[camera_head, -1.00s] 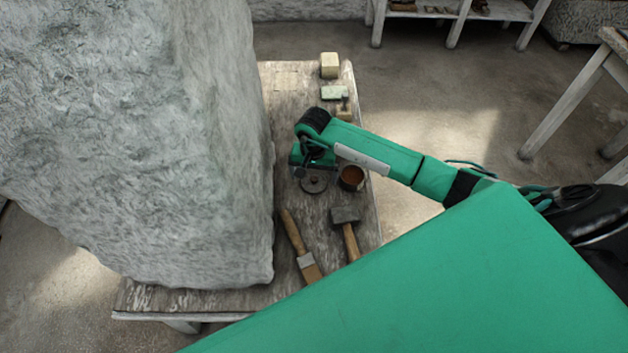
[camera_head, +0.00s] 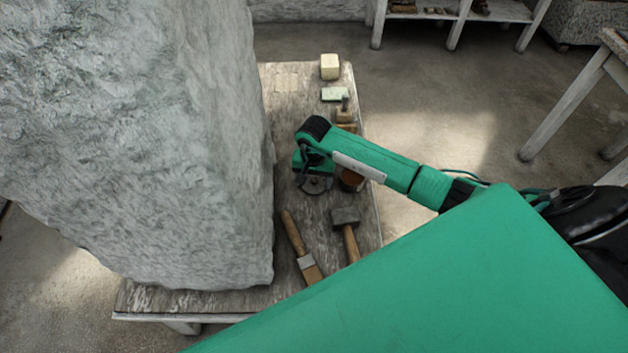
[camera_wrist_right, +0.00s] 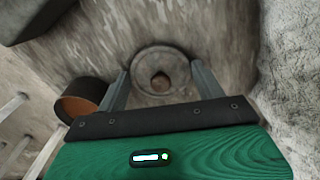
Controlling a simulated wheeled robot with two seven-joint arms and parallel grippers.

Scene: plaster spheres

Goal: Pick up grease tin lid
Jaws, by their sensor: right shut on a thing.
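The grease tin lid (camera_head: 316,187) is a dark round disc with a small knob, on the wooden table beside the stone block. In the right wrist view the lid (camera_wrist_right: 150,60) lies between the two grey fingers, its brownish knob in the middle. My right gripper (camera_wrist_right: 162,78) is shut on the lid. In the head view its green body hides part of the lid. I cannot tell any gap between lid and table. The open grease tin (camera_head: 350,183) stands just right of the lid, partly hidden by my arm; it also shows in the wrist view (camera_wrist_right: 80,101). My left gripper is not in view.
A large rough stone block (camera_head: 140,130) fills the table's left side, close to my gripper. A cream block (camera_head: 329,66) and a pale green bar (camera_head: 334,94) sit at the far end of the table (camera_head: 285,100).

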